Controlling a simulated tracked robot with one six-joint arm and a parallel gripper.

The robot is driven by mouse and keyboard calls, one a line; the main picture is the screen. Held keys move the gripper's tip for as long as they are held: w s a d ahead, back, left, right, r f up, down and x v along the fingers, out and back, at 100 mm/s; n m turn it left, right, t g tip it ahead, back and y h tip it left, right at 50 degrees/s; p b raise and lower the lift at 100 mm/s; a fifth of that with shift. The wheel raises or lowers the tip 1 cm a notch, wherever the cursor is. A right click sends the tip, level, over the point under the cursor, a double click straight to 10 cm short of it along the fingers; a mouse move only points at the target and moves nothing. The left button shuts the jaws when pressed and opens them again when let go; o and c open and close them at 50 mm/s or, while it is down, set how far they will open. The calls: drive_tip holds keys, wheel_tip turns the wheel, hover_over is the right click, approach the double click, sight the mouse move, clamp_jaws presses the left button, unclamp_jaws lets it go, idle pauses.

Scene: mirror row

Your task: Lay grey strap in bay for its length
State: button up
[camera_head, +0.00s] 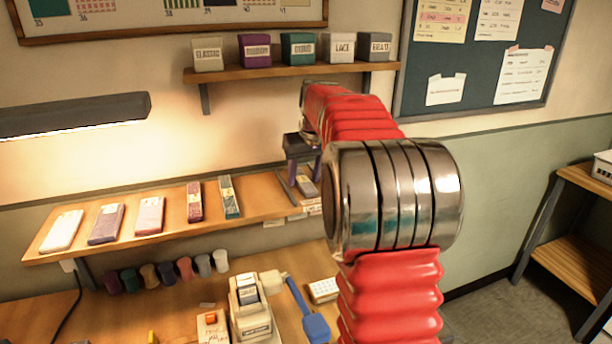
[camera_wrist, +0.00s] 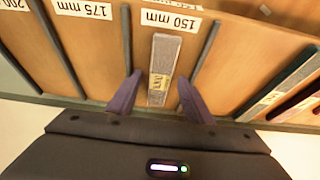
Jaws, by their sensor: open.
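A grey strap (camera_wrist: 164,62) with a paper band lies flat on the wooden shelf in the bay labelled 150 mm, between two dark dividers, in the wrist view. The strap also shows in the head view (camera_head: 307,186), partly hidden by my arm. My gripper (camera_wrist: 160,80) is open, with one purple finger on each side of the strap's near part and a gap to both. It holds nothing. In the head view my gripper (camera_head: 304,172) is over the shelf's right end. Whether the fingertips touch the shelf I cannot tell.
Bays labelled 175 mm (camera_wrist: 83,9) and 200 mm (camera_wrist: 14,4) look empty where visible. Several other straps lie left along the shelf (camera_head: 170,226). A higher shelf (camera_head: 290,71) carries several labelled boxes. A lamp (camera_head: 75,114) juts in at left. Spools and tools stand on the bench below.

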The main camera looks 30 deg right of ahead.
drive_tip(key=shift+r, duration=0.15)
drive_tip(key=v, duration=1.2)
idle(0.5)
